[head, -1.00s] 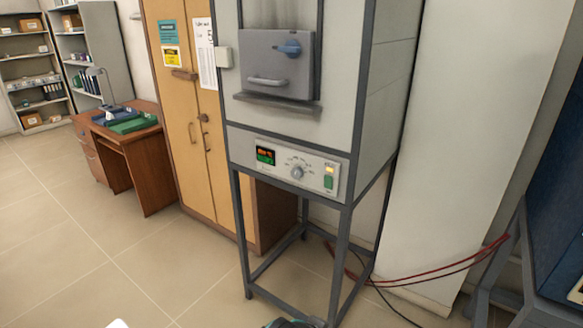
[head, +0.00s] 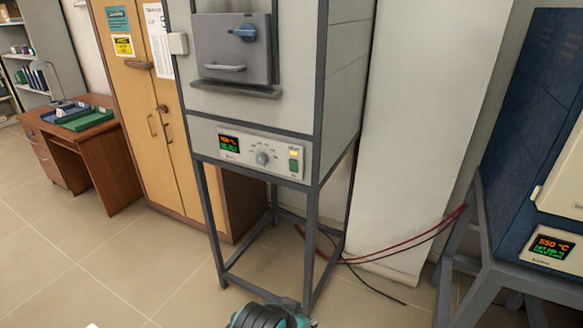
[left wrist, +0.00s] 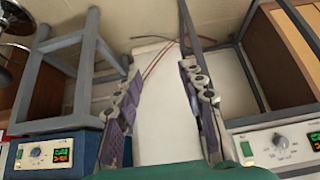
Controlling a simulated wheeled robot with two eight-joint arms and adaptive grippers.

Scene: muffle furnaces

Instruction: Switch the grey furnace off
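The grey furnace (head: 342,85) stands on a dark frame in the head view, its door shut with a blue latch. Its front panel has a lit display (head: 229,143), a round knob (head: 262,158), a lit amber lamp (head: 294,152) and a green switch (head: 294,166). In the left wrist view, the panel is at lower right, with the knob (left wrist: 281,141) and green switch (left wrist: 247,149). My left gripper (left wrist: 160,72) is open and empty; its fingers are wide apart, the right one nearer the grey panel. My right gripper is not in view.
A blue furnace (head: 525,125) with a lit 550 °C display stands at right on its own stand. Red and black cables (head: 400,248) run between the stands. A wooden cupboard (head: 150,90) and a desk (head: 85,150) are at left. Open floor lies in front.

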